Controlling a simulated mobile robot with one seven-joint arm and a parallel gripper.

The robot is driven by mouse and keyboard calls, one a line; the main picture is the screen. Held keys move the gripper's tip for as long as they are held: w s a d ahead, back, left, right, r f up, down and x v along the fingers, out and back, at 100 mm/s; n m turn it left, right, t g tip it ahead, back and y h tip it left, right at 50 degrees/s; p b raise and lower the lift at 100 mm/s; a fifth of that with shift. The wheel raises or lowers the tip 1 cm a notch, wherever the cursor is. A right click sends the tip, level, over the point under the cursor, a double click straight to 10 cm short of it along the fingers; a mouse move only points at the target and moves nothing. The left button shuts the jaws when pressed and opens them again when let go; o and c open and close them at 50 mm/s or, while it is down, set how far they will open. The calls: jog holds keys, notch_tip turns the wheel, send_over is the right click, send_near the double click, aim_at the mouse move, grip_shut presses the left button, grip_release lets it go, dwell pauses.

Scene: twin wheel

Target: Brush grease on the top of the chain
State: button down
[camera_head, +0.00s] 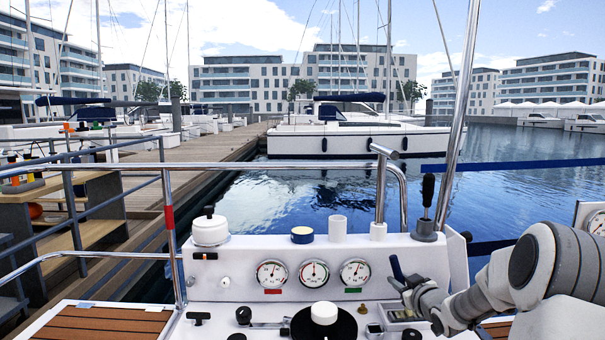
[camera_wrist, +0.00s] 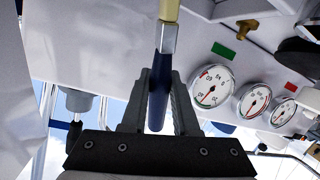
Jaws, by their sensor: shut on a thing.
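My gripper (camera_head: 409,284) is at the right of the white console in the head view. It is shut on a brush with a dark blue handle (camera_head: 397,268), whose handle end sticks up above the fingers. In the wrist view the gripper (camera_wrist: 160,90) clasps the blue handle (camera_wrist: 157,105); the metal ferrule (camera_wrist: 167,38) and pale bristles (camera_wrist: 169,9) reach out to the picture's top edge. The bristle tip is cut off there. A small recessed opening (camera_head: 403,315) lies below the gripper. I cannot make out the chain in either view.
A blue tin (camera_head: 302,235) with a cream top, a white cup (camera_head: 337,228) and a white pot (camera_head: 210,229) stand on the console ledge. Several gauges (camera_head: 314,273) line its face. A black-topped lever (camera_head: 427,205) and steel rail (camera_head: 381,190) rise near my arm.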

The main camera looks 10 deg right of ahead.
jog(key=shift+s+d, duration=0.2)
jog(key=shift+d, duration=0.65)
jog(key=shift+s+d+p, duration=0.25)
jog(key=shift+d+p, duration=0.6)
jog(key=shift+d, duration=0.3)
jog(key=shift+s+d+p, duration=0.2)
jog(key=shift+d+p, duration=0.6)
jog(key=shift+d, duration=0.35)
jog(key=shift+s+d+r+p, duration=0.1)
jog(key=shift+d+p, duration=0.2)
jog(key=shift+d, duration=0.05)
jog(key=d, duration=0.1)
jog(key=d+p, duration=0.2)
jog(key=shift+s+d, duration=0.2)
jog(key=shift+s, duration=0.1)
jog(key=shift+s+d, duration=0.1)
jog(key=shift+d, duration=0.25)
